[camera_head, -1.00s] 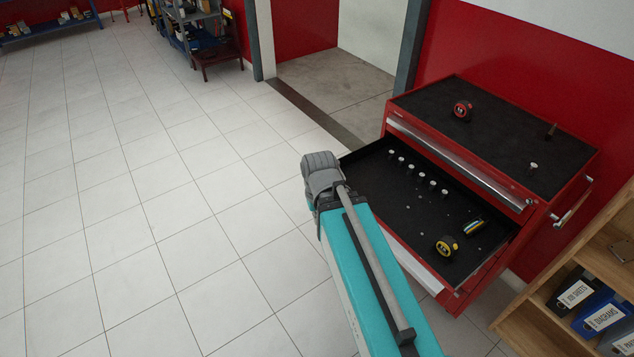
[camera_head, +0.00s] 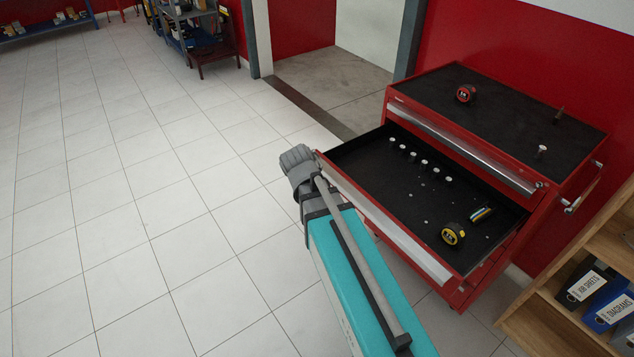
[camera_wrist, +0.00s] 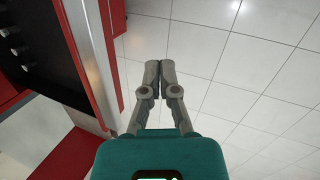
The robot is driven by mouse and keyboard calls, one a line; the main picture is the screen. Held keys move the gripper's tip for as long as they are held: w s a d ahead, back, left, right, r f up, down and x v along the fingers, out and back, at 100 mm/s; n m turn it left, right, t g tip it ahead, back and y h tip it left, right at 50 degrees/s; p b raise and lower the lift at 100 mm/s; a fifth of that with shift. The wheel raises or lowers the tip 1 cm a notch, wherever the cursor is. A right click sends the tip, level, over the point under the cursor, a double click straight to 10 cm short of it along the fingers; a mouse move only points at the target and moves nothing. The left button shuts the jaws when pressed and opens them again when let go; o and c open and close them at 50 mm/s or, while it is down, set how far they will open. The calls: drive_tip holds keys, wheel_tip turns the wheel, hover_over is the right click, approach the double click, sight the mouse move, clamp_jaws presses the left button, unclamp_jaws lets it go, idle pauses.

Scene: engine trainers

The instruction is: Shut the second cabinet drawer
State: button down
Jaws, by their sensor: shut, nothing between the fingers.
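The red tool cabinet (camera_head: 575,150) stands against the red wall at the right in the head view. Its second drawer (camera_head: 385,222) is pulled far out, with a black liner and a silver front edge. Sockets, a yellow-and-black tape measure (camera_head: 453,234) and a small striped item (camera_head: 480,214) lie in it. The top drawer above it is shut. In the wrist view my gripper (camera_wrist: 160,66) is shut and empty over the floor, to the right of the drawer's front edge (camera_wrist: 92,55), apart from it.
A red tape measure (camera_head: 466,94) and small parts lie on the cabinet top. A wooden shelf with binders (camera_head: 590,280) stands at the lower right. The tiled floor (camera_head: 130,200) to the left is clear.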

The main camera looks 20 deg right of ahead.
drive_tip(key=w+f+n+t+h+b, duration=0.2)
drive_tip(key=w+f+n+h+b, duration=0.5)
drive_tip(key=b, duration=0.4)
drive_tip(key=w+a+f+n+t+h+b, duration=0.1)
drive_tip(key=w+a+n+t+h+b, duration=0.3)
drive_tip(key=w+a+n+b, duration=0.4)
drive_tip(key=w+n+h+b, duration=0.1)
drive_tip(key=b, duration=0.4)
drive_tip(key=shift+w+f+n+h, duration=0.15)
drive_tip(key=shift+w+n+h, duration=0.2)
drive_tip(key=shift+n+h, duration=0.05)
drive_tip(key=x, duration=1.4)
drive_tip(key=shift+f, duration=0.1)
